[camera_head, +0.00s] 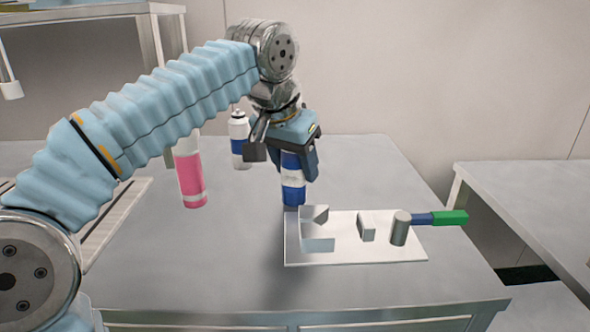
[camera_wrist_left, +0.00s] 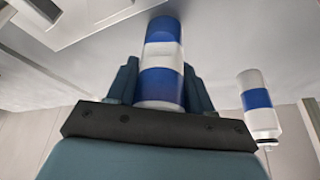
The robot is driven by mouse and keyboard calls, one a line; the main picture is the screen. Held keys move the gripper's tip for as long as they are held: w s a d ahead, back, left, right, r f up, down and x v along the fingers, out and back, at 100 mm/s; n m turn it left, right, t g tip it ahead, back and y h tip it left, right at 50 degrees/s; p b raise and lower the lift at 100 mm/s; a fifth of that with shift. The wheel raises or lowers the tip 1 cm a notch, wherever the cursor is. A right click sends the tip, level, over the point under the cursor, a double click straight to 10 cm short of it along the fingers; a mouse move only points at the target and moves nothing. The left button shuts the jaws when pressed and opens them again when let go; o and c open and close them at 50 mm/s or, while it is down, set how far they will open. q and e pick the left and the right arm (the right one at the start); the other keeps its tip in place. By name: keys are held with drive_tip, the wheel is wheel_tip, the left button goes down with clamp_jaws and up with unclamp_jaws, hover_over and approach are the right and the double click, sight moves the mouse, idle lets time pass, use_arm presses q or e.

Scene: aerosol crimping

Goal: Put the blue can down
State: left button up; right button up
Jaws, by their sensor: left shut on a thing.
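My left gripper (camera_head: 294,160) is shut on a blue can (camera_head: 293,188) with a white band and points down. The can is upright over the grey table, just behind the back left corner of the white fixture plate (camera_head: 345,256). I cannot tell whether its base touches the table. In the left wrist view the can (camera_wrist_left: 162,60) sits between both fingers, and its far end is close to the table surface. My right gripper is not in view.
A second blue and white can (camera_head: 238,145) stands behind left; it also shows in the wrist view (camera_wrist_left: 257,100). A pink and white can (camera_head: 189,172) stands further left. The plate carries metal blocks and a green-handled part (camera_head: 450,218). The table's back right is clear.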

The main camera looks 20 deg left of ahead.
use_arm(q)
wheel_tip(320, 180, up, 3)
drive_tip(key=shift+s+f, duration=0.1)
drive_tip(key=s+d+r, duration=0.1)
drive_tip(key=s+r, duration=0.8)
drive_tip(key=s, duration=0.4)
drive_tip(key=shift+s+d+r, duration=0.15)
drive_tip(key=shift+s+r, duration=0.1)
drive_tip(key=shift+s, duration=0.15)
